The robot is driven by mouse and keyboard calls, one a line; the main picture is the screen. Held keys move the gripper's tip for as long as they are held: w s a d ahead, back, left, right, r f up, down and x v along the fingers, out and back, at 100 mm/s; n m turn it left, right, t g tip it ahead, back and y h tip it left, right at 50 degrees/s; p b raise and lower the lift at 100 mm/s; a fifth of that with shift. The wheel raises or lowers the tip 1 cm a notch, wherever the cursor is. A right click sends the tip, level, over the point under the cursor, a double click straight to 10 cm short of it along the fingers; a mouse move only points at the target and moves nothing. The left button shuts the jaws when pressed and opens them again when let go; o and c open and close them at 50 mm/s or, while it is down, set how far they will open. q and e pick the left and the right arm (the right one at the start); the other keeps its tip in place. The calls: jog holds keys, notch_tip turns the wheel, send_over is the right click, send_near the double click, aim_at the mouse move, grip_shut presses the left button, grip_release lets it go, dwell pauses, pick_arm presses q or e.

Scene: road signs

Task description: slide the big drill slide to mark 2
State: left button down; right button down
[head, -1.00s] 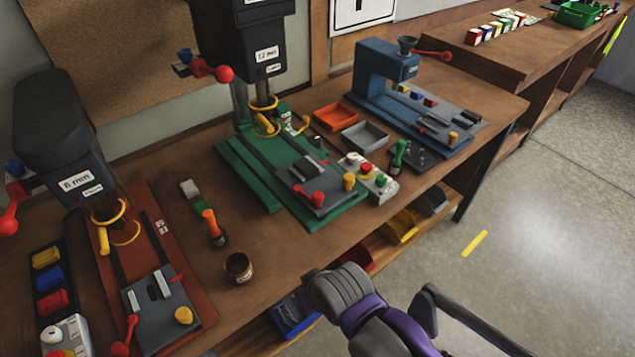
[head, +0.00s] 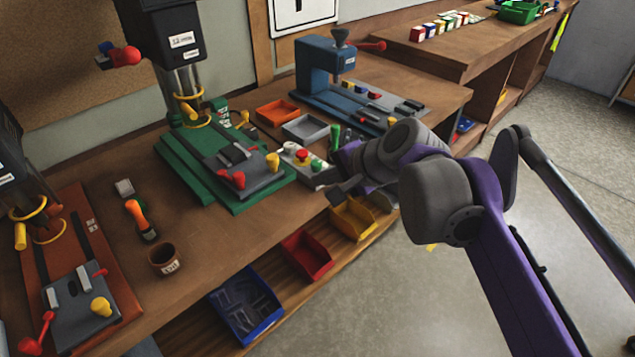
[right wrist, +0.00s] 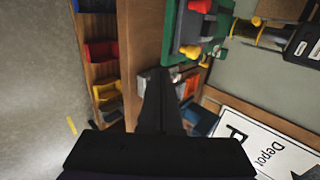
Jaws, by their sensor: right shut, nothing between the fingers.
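The big drill (head: 178,50), with a dark head, stands over a green base (head: 187,176). Its grey slide (head: 262,181) sits at the front part of that base and carries a red lever (head: 233,179) and a yellow knob (head: 273,161). The slide's mark numbers are too small to read. My right gripper (head: 338,191) is shut and empty near the bench's front edge, to the right of the slide and apart from it. In the right wrist view its dark fingers (right wrist: 158,88) point toward the bench; the green base (right wrist: 184,32) is beyond. My left gripper is out of view.
A button box (head: 303,160) stands between the green base and my right gripper. A smaller orange-based drill (head: 120,290), a brown cup (head: 164,260) and an orange-handled brush (head: 136,212) are to the left. A blue press (head: 318,68) and trays (head: 278,112) stand behind.

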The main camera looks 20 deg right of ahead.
aim_at(278, 177)
jog(key=x, duration=0.4)
jog(key=w+r+x, duration=0.1)
jog(key=x, duration=0.7)
jog(key=shift+w+a+r+b, duration=0.25)
jog(key=shift+w+a+b, duration=0.1)
jog(key=shift+w+a, duration=0.25)
jog(key=shift+w, duration=0.2)
jog(key=shift+w+a, duration=0.1)
jog(key=shift+w, duration=0.15)
jog(key=w+a+p, duration=0.1)
jog(key=w+a, duration=0.1)
jog(key=w, duration=0.3)
jog(key=w+a+p, duration=0.2)
jog(key=w, duration=0.4)
jog(key=w+a+p, duration=0.1)
jog(key=w+a, duration=0.1)
jog(key=w, duration=0.4)
jog(key=shift+a+r, duration=0.1)
jog(key=shift+w+a+p, duration=0.2)
jog(key=shift+w+p, duration=0.2)
jog(key=shift+w, duration=0.25)
